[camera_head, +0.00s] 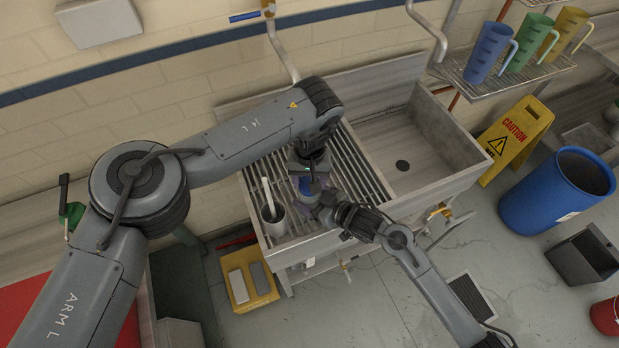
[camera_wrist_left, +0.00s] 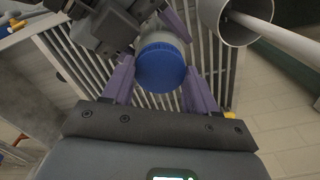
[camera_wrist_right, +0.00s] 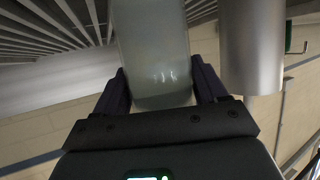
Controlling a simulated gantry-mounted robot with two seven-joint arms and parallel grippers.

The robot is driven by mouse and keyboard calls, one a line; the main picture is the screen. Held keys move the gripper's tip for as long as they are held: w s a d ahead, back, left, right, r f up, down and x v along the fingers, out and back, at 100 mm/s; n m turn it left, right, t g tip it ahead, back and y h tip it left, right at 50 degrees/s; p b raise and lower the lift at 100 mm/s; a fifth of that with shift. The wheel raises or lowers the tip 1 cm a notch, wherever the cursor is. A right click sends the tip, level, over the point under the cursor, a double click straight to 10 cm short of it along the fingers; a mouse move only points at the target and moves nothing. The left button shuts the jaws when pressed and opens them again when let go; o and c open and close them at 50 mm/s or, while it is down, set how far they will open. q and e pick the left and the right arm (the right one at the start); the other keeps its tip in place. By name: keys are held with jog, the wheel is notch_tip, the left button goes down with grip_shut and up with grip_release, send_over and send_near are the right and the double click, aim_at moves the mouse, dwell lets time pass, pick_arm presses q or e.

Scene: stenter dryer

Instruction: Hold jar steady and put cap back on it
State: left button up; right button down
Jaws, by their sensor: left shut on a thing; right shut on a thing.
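The blue cap (camera_wrist_left: 160,66) sits between the two purple fingers of my left gripper (camera_wrist_left: 158,76), which is shut on it. The translucent pale jar (camera_wrist_right: 155,55) stands between the fingers of my right gripper (camera_wrist_right: 158,75), which is shut on its body from the side. In the head view my left gripper (camera_head: 308,178) is above the slatted drainboard, with the blue cap (camera_head: 307,187) partly hidden under it. My right gripper (camera_head: 322,205) is close beside it. The cap is in line with the jar; whether it is seated on the rim I cannot tell.
A metal cup (camera_head: 273,221) with a pale stick stands just left of the jar on the drainboard (camera_head: 350,170). It also shows close by in the right wrist view (camera_wrist_right: 252,45). The sink basin (camera_head: 425,150) to the right is empty.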

pick_arm(q)
jog(key=m, duration=1.3)
jog(key=shift+m, duration=0.3)
jog(key=m, duration=0.8)
jog(key=shift+f, duration=0.1)
jog(key=m, duration=0.4)
jog(key=shift+m, duration=0.3)
jog(key=m, duration=0.7)
jog(key=o, duration=1.3)
jog(key=shift+c, duration=0.2)
